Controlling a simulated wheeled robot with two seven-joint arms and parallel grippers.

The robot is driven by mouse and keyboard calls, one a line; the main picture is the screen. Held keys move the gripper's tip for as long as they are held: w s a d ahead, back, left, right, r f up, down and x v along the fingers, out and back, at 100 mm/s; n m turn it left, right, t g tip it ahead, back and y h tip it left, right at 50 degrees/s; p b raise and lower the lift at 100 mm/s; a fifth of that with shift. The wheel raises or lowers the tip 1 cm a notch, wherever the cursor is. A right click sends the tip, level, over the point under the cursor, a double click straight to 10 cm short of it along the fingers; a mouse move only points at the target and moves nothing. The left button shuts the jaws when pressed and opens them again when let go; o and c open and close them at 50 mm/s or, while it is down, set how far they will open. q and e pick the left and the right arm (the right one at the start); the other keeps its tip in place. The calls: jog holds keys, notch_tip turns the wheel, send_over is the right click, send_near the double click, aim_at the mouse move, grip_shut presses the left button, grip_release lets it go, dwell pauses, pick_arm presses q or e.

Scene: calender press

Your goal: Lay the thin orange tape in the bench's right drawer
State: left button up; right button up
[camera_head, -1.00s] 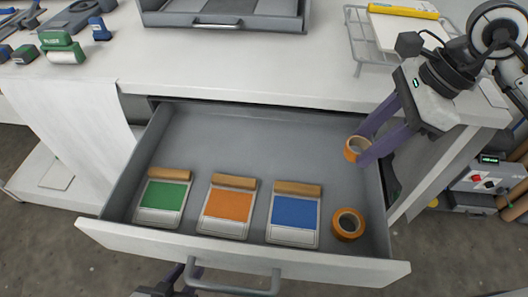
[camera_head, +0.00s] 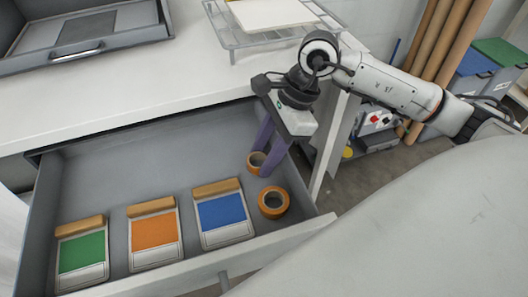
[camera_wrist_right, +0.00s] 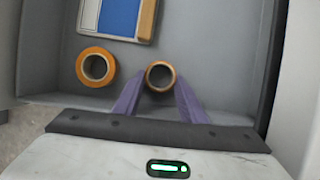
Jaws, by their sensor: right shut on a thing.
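The thin orange tape (camera_head: 251,165), a small ring with a pale inside, is between the purple fingers of my right gripper (camera_head: 264,164). The gripper is shut on it and reaches down over the open right drawer (camera_head: 95,160) of the bench. In the right wrist view the tape (camera_wrist_right: 148,76) shows between the fingertips (camera_wrist_right: 159,85) against the grey drawer floor. I cannot tell whether it touches the floor. A wider orange tape roll (camera_head: 265,207) lies flat in the drawer's near right corner, apart from the held tape. My left gripper is out of view.
A green card (camera_head: 82,252), an orange card (camera_head: 154,232) and a blue card (camera_head: 222,211), each with a wooden strip, lie along the drawer's front. The drawer floor behind them is clear. A wire rack (camera_head: 265,35) and a grey tray (camera_head: 150,38) stand on the bench top.

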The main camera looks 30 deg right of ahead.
jog(key=shift+f, duration=0.1)
jog(key=o, duration=1)
jog(key=v, duration=1.2)
jog(key=shift+s, duration=0.1)
